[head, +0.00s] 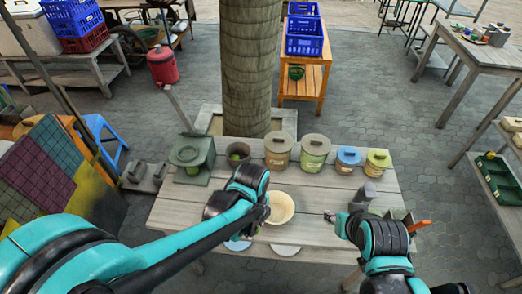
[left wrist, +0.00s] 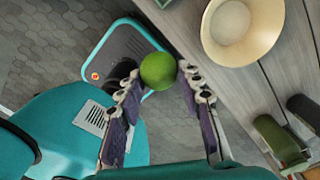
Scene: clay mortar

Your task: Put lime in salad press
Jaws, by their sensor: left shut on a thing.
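A green lime (left wrist: 158,71) is between the fingertips of my left gripper (left wrist: 160,76), which is shut on it. In the head view my left gripper (head: 264,206) is beside the left rim of a cream round bowl (head: 281,209), and the lime is hidden there. The bowl (left wrist: 272,22) also shows in the left wrist view, up and to the right of the lime and apart from it. It looks empty. A grey-green press-like device (head: 191,157) stands at the table's back left. My right gripper (head: 333,216) is right of the bowl; its fingers are too small to read.
Several lidded jars (head: 314,154) line the back of the wooden table (head: 172,212). A dark pot with green contents (head: 238,154) stands next to the press-like device. A grey object (head: 362,194) and an orange-handled thing (head: 419,226) are at the right. Bare planks lie between bowl and jars.

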